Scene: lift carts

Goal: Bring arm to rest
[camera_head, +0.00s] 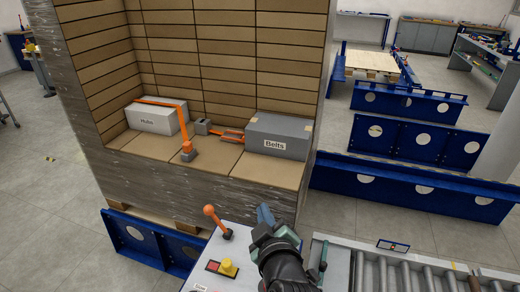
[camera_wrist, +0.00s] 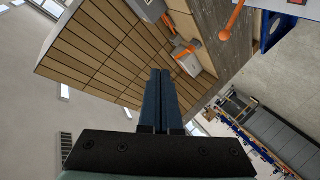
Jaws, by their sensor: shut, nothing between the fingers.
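My gripper (camera_head: 265,214) is above the front of the pallet load, near the control panel in the head view. In the wrist view its two blue fingers (camera_wrist: 161,76) are together, with nothing between them. My dark arm comes up from the bottom of the head view. The wrist view is tilted and shows the stacked brown boxes (camera_wrist: 110,50) past the fingers.
A white "Hubs" box (camera_head: 152,121) and a grey "Belts" box (camera_head: 278,137) sit on the wrapped load (camera_head: 180,185). A panel with an orange-knobbed lever (camera_head: 217,221) and yellow button (camera_head: 228,267) is left of my gripper. A roller conveyor (camera_head: 400,272) lies right. Blue beams (camera_head: 410,188) stand behind.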

